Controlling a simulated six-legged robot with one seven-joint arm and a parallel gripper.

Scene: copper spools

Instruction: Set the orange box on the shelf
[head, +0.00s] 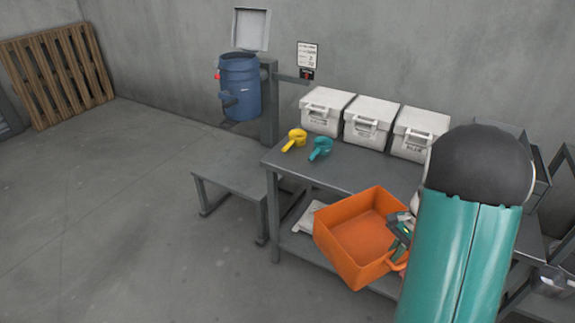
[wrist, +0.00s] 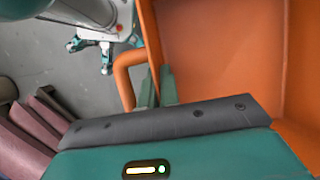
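The orange box (head: 362,228) is an open, empty tray with a loop handle on its side. It is tilted, and appears to hang in the air in front of the grey table (head: 345,178). My gripper (head: 402,228) is at the box's right side, near the handle. In the wrist view the green fingers (wrist: 158,88) are close together at the box wall, beside the orange handle (wrist: 122,75), and appear shut on the box. The table's lower shelf (head: 290,240) shows partly behind the box. My arm hides the table's right part.
Three white lidded bins (head: 368,122) stand along the table's back. A yellow item (head: 294,140) and a teal item (head: 320,149) lie at its left. A white packet (head: 308,217) lies on the lower shelf. A low grey bench (head: 232,178) stands left; the floor beyond is clear.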

